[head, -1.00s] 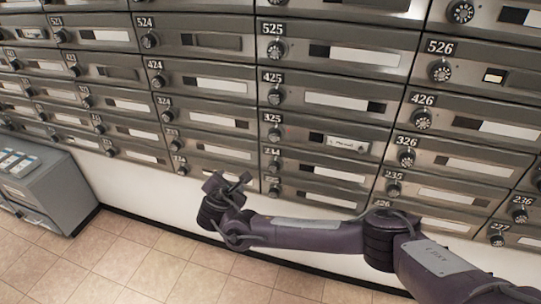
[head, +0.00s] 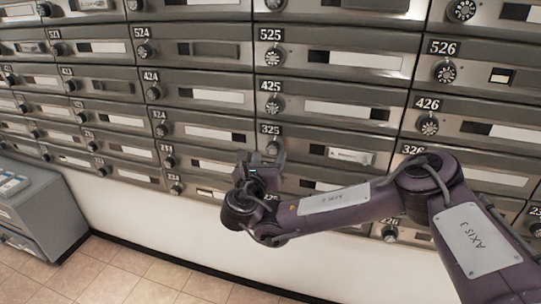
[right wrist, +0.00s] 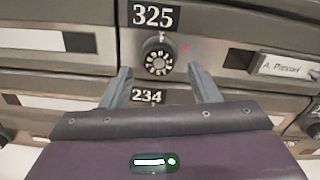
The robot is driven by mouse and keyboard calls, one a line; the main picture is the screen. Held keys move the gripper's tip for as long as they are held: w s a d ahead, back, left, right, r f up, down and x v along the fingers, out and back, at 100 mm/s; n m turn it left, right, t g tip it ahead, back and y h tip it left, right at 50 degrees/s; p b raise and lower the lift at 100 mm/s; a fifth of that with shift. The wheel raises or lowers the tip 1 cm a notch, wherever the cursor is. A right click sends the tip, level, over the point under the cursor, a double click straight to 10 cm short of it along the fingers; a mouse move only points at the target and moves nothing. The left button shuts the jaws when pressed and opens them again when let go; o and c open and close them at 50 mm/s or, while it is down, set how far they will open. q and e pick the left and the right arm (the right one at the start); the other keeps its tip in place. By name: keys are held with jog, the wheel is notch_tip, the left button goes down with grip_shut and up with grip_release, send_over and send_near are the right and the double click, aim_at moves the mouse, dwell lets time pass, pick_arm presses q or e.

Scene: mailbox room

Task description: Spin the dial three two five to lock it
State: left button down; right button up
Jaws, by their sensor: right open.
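Mailbox 325 has its number plate (right wrist: 153,17) above a round black dial (right wrist: 158,60) with white markings in the right wrist view. In the head view, the 325 plate (head: 269,128) shows just above my right gripper (head: 259,165), which hides part of the dial there. In the right wrist view, my right gripper (right wrist: 162,85) is open, its two fingers apart below and to either side of the dial. Nothing is between the fingertips. Whether they touch the mailbox front I cannot tell. My left gripper is not in view.
Mailbox 325 has a name card (right wrist: 285,66) to the right of its dial. A grey cabinet (head: 45,205) stands at the lower left. The tiled floor (head: 130,270) is clear.

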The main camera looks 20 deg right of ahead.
aim_at(273, 149)
jog(key=shift+x, duration=1.3)
jog(key=c, duration=1)
